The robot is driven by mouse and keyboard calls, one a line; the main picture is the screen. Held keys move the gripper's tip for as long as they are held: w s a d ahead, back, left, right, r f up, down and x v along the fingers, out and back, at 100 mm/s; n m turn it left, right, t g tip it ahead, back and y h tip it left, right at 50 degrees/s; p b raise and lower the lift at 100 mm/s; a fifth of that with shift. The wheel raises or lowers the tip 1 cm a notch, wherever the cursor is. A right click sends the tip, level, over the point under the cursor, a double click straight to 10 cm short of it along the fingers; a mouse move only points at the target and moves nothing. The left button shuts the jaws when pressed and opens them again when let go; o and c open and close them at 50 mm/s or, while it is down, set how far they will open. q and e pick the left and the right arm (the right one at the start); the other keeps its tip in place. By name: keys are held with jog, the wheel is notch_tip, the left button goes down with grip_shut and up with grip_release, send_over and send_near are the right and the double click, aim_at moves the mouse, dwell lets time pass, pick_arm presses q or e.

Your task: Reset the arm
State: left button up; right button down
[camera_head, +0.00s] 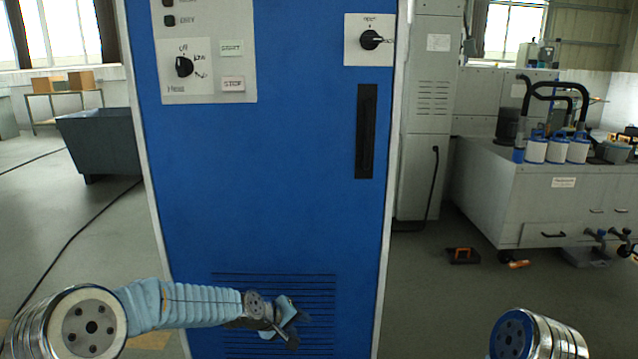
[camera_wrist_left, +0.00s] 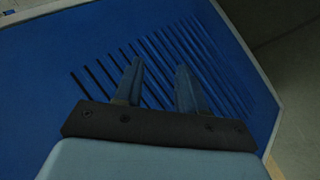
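My left arm comes in from the lower left in the head view. Its gripper (camera_head: 290,322) is low in front of the vent slots of a blue cabinet (camera_head: 270,190). In the left wrist view the left gripper (camera_wrist_left: 158,85) shows two fingers apart with nothing between them, and the slotted blue panel (camera_wrist_left: 60,60) lies beyond. I cannot tell whether the fingers touch the cabinet. Of my right arm only a round metal joint shows at the lower right of the head view; its gripper is out of view.
The cabinet front carries a rotary knob (camera_head: 184,66), start (camera_head: 231,48) and stop (camera_head: 233,84) buttons, another rotary switch (camera_head: 371,40) and a black handle (camera_head: 366,132). A grey bin (camera_head: 98,140) stands left.

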pick_arm(q)
jog(key=s+a+f+m+g+y, duration=0.1)
jog(key=s+a+f+g, duration=0.1)
jog(key=s+f, duration=0.9)
jog(key=s+a+f+m+g, duration=0.1)
jog(key=s+f+g, duration=0.1)
jog(key=s+f, duration=0.5)
jog(key=s+a+f+m+g, duration=0.1)
jog(key=s+f, duration=0.6)
jog(key=s, duration=0.8)
jog(key=shift+s+a+f+m+g+y, duration=0.3)
jog(key=shift+s+a+m+g+y, duration=0.1)
jog(key=shift+a, duration=0.35)
